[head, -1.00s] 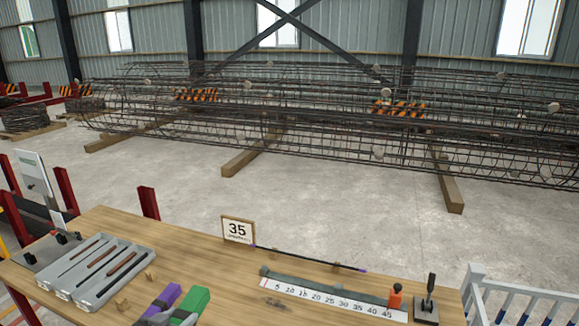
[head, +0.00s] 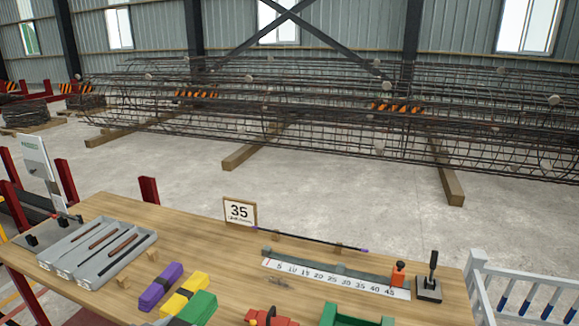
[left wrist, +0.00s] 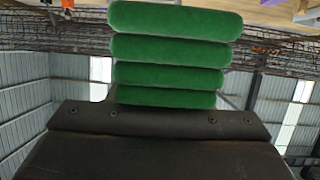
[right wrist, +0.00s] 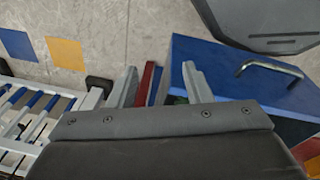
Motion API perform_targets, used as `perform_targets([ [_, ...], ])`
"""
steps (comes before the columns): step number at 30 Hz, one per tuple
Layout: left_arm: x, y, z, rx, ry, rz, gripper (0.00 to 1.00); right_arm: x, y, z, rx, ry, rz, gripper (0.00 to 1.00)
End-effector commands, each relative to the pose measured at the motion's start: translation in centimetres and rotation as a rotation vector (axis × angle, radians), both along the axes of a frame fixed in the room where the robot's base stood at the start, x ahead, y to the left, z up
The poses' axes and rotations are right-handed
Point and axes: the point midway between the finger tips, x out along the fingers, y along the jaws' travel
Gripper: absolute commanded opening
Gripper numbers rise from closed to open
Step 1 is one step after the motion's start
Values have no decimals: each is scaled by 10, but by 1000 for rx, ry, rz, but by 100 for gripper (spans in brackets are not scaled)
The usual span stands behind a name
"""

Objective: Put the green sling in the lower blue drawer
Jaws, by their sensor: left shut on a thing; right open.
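The green sling (head: 199,306) is a folded stack in the head view's lower edge, beside the yellow sling (head: 192,285) and purple sling (head: 162,284). My left gripper (head: 176,320) is shut on it, mostly cut off by the frame. In the left wrist view, the sling's several folded layers (left wrist: 172,52) stick out past the gripper. A blue drawer unit (right wrist: 225,72) with a metal handle (right wrist: 268,66) shows in the right wrist view; which drawer this is, I cannot tell. My right gripper (right wrist: 160,88) is open beside the blue unit, its fingers apart.
The wooden table (head: 215,255) carries a grey tray (head: 98,255) with rods, a ruler board (head: 335,279) and a "35" sign (head: 240,212). Red (head: 270,317) and green (head: 345,317) items are cut off at the front. A white railing (right wrist: 35,125) stands left of my right gripper.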

Motion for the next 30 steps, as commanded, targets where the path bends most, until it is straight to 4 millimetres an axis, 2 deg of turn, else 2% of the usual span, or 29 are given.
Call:
perform_targets([
  [1, -14, -5, -6, 1, -7, -20, 6, -4, 0, -17, 0, 5, -1, 45],
  [3, -31, -11, -5, 6, -7, -44, 6, -6, 0, -27, 1, 9, -2, 45],
  [9, -68, -25, -1, 15, -3, -97, 6, -6, 0, -44, 1, 9, -2, 45],
  [12, -78, -28, 0, 20, -1, -110, 6, -6, 0, -48, 1, 9, -2, 45],
  [18, -84, -30, 2, 22, -1, -118, 6, -6, 0, -49, 1, 8, -2, 45],
  [30, -80, -29, 4, 20, 0, -113, 6, -4, 0, -45, 0, 6, -1, 45],
])
